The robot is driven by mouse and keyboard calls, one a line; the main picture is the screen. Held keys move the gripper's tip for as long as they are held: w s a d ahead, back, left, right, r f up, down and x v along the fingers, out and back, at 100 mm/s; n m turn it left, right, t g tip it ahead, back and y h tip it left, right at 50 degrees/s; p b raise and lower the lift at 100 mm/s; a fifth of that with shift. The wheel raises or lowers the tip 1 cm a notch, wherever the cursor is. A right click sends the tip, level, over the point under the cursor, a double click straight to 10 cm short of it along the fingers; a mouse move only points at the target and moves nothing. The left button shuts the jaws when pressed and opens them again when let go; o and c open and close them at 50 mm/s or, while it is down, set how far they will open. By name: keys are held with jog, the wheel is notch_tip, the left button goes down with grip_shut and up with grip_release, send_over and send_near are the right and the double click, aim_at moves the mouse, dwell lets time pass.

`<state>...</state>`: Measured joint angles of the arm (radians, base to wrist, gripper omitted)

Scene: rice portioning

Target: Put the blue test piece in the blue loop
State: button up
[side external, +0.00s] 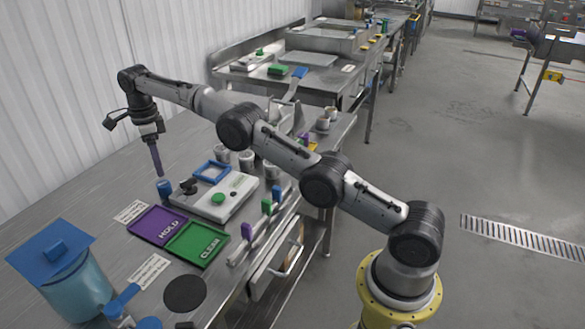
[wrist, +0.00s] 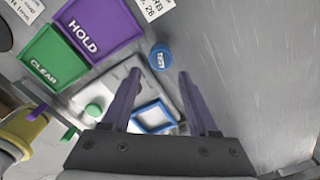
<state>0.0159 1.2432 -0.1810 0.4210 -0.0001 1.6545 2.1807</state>
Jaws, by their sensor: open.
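The blue test piece (side external: 164,188) is a short blue cylinder standing upright on the metal table. In the wrist view its round top (wrist: 160,57), marked TEST, shows just beyond my fingertips. My gripper (side external: 157,174) has purple fingers pointing down, above and close to the test piece. In the wrist view the fingers (wrist: 160,74) are apart with nothing held between them.
The pale device (side external: 207,209) carries a green button and a black knob. A purple HOLD tray (side external: 141,231) and a green CLEAR tray (side external: 181,253) lie in front. A blue lidded bin (side external: 75,287) stands front left. Cups (side external: 246,163) stand behind. The table left of the test piece is clear.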

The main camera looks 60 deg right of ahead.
jog(key=s+r+n+t, duration=0.2)
jog(key=s+r+n, duration=0.5)
jog(key=r, duration=0.7)
jog(key=s+r+n+t, duration=0.1)
jog(key=s+r+n, duration=0.55)
jog(key=s, duration=0.65)
jog(key=s+a+f+n+t, duration=0.1)
jog(key=s+f+n, duration=0.2)
jog(key=s+n, duration=0.5)
jog(key=s, duration=1.2)
jog(key=shift+f+t, duration=0.15)
jog(key=shift+t, duration=0.25)
jog(key=shift+o, duration=0.6)
jog(key=s+f+n, duration=0.3)
jog(key=s+f, duration=0.2)
jog(key=s, duration=0.2)
jog(key=shift+f+t, duration=0.2)
jog(key=shift+t, duration=0.2)
jog(key=shift+o, duration=1.2)
jog(key=shift+s+f+n, duration=0.2)
jog(key=shift+n, duration=0.15)
